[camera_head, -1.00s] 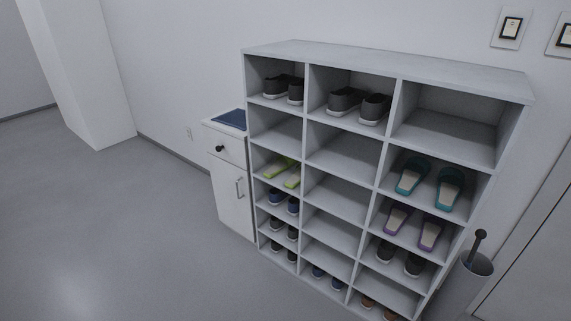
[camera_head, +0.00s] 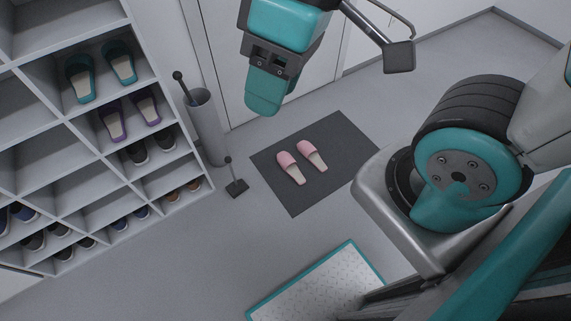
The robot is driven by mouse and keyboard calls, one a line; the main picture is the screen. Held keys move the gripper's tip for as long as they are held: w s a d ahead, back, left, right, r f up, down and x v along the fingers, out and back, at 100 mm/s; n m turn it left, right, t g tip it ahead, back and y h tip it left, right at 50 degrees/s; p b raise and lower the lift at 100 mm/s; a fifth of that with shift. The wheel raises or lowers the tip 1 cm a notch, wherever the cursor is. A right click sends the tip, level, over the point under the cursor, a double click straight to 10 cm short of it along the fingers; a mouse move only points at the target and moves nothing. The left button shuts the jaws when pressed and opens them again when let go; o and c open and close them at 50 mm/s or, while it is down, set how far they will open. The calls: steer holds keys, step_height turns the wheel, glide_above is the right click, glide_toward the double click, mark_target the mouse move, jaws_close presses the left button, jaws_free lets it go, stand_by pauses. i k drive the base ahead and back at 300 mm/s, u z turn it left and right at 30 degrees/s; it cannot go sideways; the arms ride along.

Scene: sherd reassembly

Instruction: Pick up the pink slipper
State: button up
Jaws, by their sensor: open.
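A pair of pink slippers lies side by side on a dark grey floor mat (camera_head: 347,137). The left pink slipper (camera_head: 289,167) and the right pink slipper (camera_head: 313,156) both have pale insoles and pink toe covers. Their toes point toward the upper left, near the door. My gripper (camera_head: 399,56) shows only in part at the top of the view, with a dark pad at the end of a bar. It is open, with nothing seen in it, and it is apart from the slippers. The rest of it is cut off by the top edge.
A grey shoe rack (camera_head: 96,153) fills the left, holding teal slippers (camera_head: 101,71), purple slippers (camera_head: 128,113) and several dark shoes. A grey cylindrical bin (camera_head: 206,127) and a small dark long-handled item (camera_head: 236,187) stand between rack and mat.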

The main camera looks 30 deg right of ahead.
mark_target(287, 162)
steer(key=z, duration=2.25)
steer(key=i, duration=1.75)
steer(key=u, duration=3.4)
